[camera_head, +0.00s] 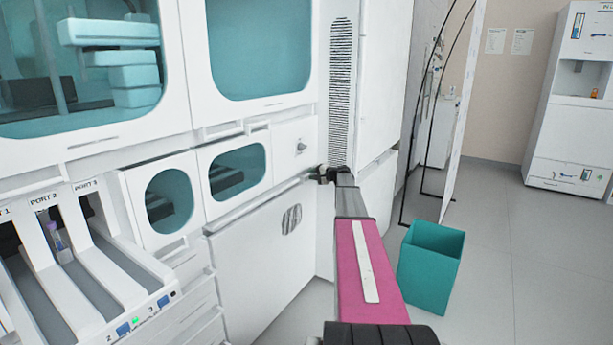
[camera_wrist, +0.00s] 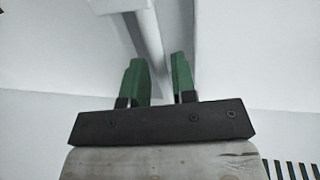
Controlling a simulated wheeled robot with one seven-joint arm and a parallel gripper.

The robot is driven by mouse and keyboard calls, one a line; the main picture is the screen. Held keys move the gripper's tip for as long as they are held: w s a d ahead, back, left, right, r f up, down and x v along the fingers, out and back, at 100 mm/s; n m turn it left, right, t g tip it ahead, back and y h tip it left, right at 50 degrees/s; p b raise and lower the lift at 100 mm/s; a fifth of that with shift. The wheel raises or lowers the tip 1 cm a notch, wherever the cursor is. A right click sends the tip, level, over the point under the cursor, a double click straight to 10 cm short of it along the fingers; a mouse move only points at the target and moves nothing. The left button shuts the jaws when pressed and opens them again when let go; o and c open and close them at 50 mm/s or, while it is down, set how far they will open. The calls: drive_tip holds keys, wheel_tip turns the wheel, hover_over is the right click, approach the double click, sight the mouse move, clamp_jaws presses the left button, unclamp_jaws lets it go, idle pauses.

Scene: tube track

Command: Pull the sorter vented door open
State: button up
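My gripper (camera_head: 320,174) is at the lower door's upper right corner. In the wrist view its green fingers (camera_wrist: 160,82) are apart, with a pale bar or edge (camera_wrist: 148,40) running between them in the picture. Contact cannot be told. My arm hides part of the area below.
A teal bin (camera_head: 430,270) stands on the floor right of my arm. A white panel with a black curved frame (camera_head: 440,110) is behind it. Port trays (camera_head: 95,270) are at lower left. Open floor (camera_head: 530,260) lies to the right.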

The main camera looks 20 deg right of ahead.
sight(307, 179)
drive_tip(key=shift+x, duration=1.9)
clamp_jaws()
